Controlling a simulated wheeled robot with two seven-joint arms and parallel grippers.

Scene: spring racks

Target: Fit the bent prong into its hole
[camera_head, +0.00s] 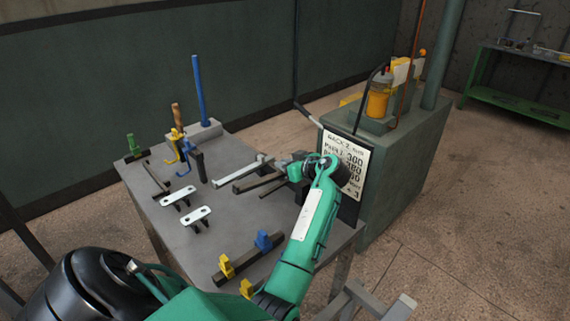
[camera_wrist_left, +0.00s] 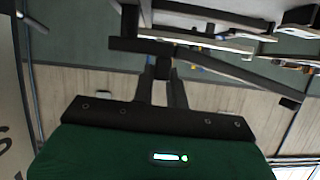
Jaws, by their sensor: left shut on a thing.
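My left gripper (camera_head: 272,182) is over the right part of the grey table, among several bars. It is shut on a dark bar, and its fingers (camera_wrist_left: 162,85) also show in the left wrist view against that bar (camera_wrist_left: 140,45). I cannot tell whether this bar is the bent prong. A light grey bar with a turned-up end (camera_head: 242,170) lies just left of the gripper. Two pale plates with dark pegs (camera_head: 177,197) stand on the table further left. The hole itself cannot be made out. My right gripper is not in view.
A dark rail with yellow and blue blocks (camera_head: 245,257) lies at the table's front. At the back stand a block with a blue post (camera_head: 200,92) and yellow and blue hooks. A lettered board (camera_head: 345,160) and a green cabinet (camera_head: 395,175) stand right of the table.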

